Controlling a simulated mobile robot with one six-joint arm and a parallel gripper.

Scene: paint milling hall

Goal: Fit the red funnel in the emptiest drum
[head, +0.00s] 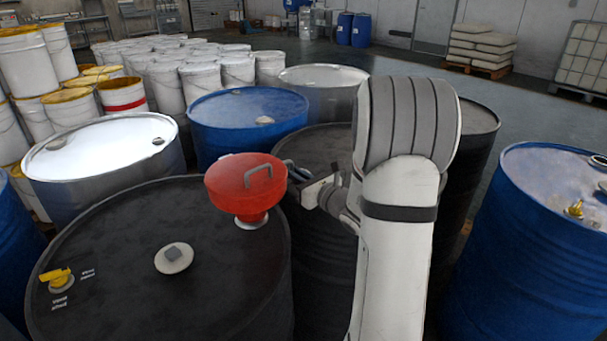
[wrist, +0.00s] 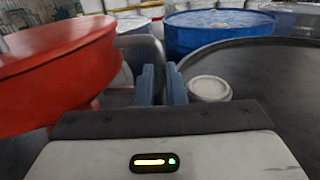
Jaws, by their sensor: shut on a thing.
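The red funnel (head: 232,182) is upright over the right rear edge of the front black drum (head: 110,235). Its narrow lower end is at a pale ring (head: 252,222) on that drum's top; I cannot tell how deep it sits. A grey handle (head: 260,172) shows on its top. My gripper (head: 293,172) is at the funnel's right side. In the wrist view, my gripper (wrist: 163,84) is shut on a grey handle (wrist: 140,48) beside the red funnel (wrist: 55,70). The drums' fill levels are not visible.
A second black drum (head: 315,150) stands right behind the funnel, partly hidden by my arm. Blue drums (head: 245,112) (head: 540,240) and a pale-topped drum (head: 105,150) crowd around. The front black drum has a grey-centred cap (head: 174,258) and yellow tap (head: 58,277). White buckets fill the back left.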

